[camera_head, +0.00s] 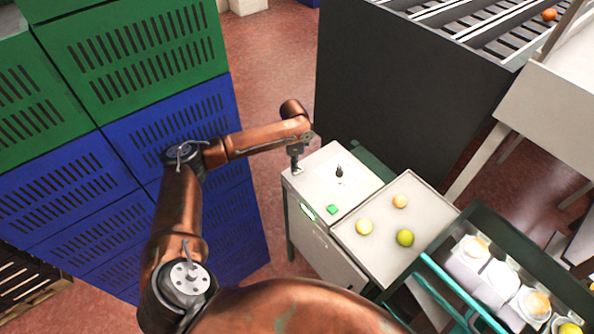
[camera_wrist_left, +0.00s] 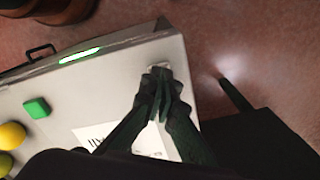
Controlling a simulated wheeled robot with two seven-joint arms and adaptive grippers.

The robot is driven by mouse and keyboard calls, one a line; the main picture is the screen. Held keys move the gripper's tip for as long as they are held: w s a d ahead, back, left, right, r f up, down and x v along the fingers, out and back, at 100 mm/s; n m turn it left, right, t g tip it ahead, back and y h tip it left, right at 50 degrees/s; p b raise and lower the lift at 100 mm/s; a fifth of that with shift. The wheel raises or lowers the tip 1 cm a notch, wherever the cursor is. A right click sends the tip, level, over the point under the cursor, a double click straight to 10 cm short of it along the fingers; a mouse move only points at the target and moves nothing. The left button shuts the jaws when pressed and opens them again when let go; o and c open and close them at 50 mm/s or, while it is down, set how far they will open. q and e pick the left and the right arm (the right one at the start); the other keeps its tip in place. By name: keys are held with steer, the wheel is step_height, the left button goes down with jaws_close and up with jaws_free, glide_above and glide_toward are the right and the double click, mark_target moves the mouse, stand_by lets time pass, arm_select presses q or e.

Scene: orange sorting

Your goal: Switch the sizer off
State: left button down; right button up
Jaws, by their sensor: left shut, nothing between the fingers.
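A pale grey cabinet (camera_head: 318,163) stands in the middle of the head view. Its top bears a green button (camera_head: 332,209), which also shows in the left wrist view (camera_wrist_left: 37,108), and a small black upright part (camera_head: 339,171) beside a white label. A lit green strip (camera_head: 307,212) is on its side. My left gripper (camera_head: 296,166) is shut and empty, pointing down at the far left corner of the top. In the left wrist view its fingertips (camera_wrist_left: 158,78) overlap a small pale fitting at the panel edge; contact cannot be told. My right gripper is out of view.
A tray (camera_head: 376,253) with three round fruits adjoins the cabinet. A dark machine with a slatted roller top (camera_head: 410,80) stands behind. Blue crates (camera_head: 75,190) and green crates (camera_head: 130,45) are stacked left.

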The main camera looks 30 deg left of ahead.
arm_select(q)
steer(key=shift+f, duration=0.45)
steer(key=shift+s+f, duration=0.1)
steer(key=shift+f, duration=0.25)
stand_by(0.4)
step_height(320, 180, up, 4)
steer(key=p, duration=0.5)
steer(key=shift+r, duration=0.15)
step_height(320, 180, up, 3)
steer(key=p, duration=0.3)
steer(key=shift+f, duration=0.2)
